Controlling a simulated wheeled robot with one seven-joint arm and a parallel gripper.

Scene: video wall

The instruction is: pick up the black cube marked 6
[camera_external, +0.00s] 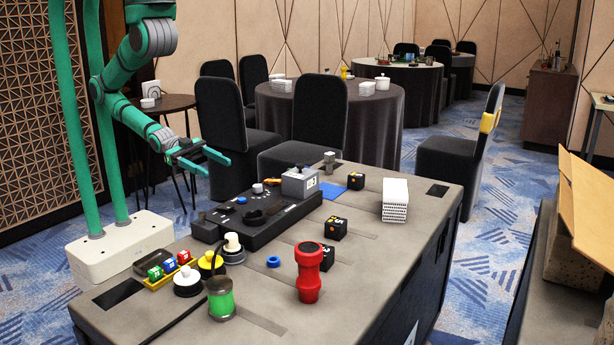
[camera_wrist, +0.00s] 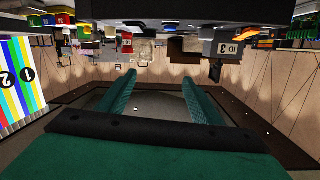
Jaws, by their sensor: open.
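Three black cubes are on the grey table. One (camera_external: 356,181) lies beside the blue square, another (camera_external: 335,228) is near the table's middle, and a third (camera_external: 326,257) is partly hidden behind a red flanged piece. Their marks are too small to read with certainty, so I cannot tell which one bears the 6. My gripper (camera_external: 217,166) is open and empty, raised beyond the table's far left side and well away from the cubes. Its two green fingers also show apart in the wrist view (camera_wrist: 158,78), where I make out no black cube.
The red piece (camera_external: 309,272) stands near the front cube. A black device (camera_external: 262,218) with a grey box (camera_external: 299,183) lies between my gripper and the cubes. A white stack (camera_external: 395,199) is at right. Round knobs and a yellow tray (camera_external: 155,284) crowd the left.

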